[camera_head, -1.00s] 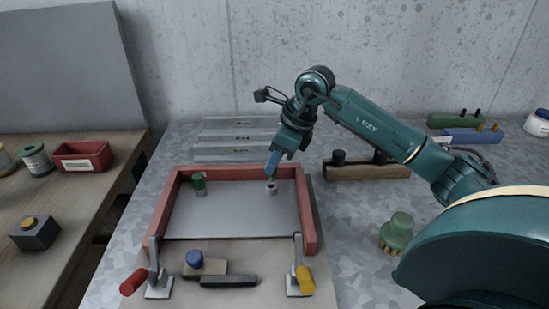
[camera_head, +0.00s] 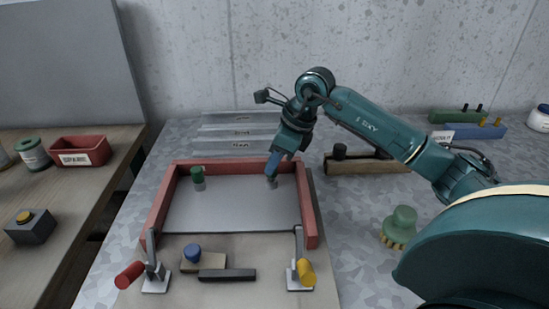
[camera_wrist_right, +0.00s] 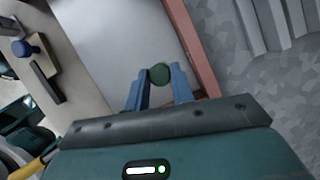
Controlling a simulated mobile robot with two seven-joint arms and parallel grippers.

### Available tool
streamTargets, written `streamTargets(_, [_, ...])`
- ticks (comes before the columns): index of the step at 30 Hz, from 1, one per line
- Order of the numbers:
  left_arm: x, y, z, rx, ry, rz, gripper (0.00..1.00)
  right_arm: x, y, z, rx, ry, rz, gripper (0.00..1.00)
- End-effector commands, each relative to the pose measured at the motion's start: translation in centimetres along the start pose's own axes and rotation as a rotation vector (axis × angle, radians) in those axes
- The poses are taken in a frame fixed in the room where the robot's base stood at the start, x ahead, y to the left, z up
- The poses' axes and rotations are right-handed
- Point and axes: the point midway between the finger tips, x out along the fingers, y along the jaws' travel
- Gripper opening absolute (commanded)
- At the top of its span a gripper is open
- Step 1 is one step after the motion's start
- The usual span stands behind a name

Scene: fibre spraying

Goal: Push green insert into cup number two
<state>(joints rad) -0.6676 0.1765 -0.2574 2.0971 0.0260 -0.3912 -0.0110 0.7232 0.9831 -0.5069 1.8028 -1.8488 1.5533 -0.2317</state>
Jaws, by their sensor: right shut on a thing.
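A red-walled tray (camera_head: 310,210) with a grey floor stands on the table. At its back left, a green insert (camera_head: 198,171) sits in a small grey cup (camera_head: 200,185). My right gripper (camera_head: 272,173) points down over a second grey cup (camera_head: 272,184) at the back right of the tray. In the right wrist view its blue fingers (camera_wrist_right: 158,80) are shut on a green insert (camera_wrist_right: 159,73). The fingers hide this insert in the head view and cover most of the cup, so I cannot tell how deep it sits. Cup numbers are not readable. My left gripper is not in view.
Toggle clamps with a red handle (camera_head: 130,274) and a yellow handle (camera_head: 306,272) flank the tray's front. A blue knob (camera_head: 192,252) and a dark bar (camera_head: 227,275) lie between them. A green brush (camera_head: 399,226) and a wooden block (camera_head: 345,167) stand to the right.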

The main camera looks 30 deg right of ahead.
Motion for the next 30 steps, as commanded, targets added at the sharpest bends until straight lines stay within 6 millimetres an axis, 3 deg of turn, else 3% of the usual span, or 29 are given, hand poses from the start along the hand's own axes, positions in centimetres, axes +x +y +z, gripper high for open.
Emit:
streamTargets(14, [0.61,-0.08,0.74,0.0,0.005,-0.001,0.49,1.19,-0.01,-0.5,0.0,-0.001,0.0,0.01])
streamTargets(15, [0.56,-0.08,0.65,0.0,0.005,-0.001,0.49,1.08,-0.02,-0.45,0.0,-0.001,-0.001,0.26])
streamTargets(24, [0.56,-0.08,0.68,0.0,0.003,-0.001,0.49,1.06,-0.01,-0.45,0.0,0.0,0.0,0.49])
streamTargets(30, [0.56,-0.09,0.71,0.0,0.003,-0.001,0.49,1.09,0.0,-0.47,0.0,0.0,0.0,0.49])
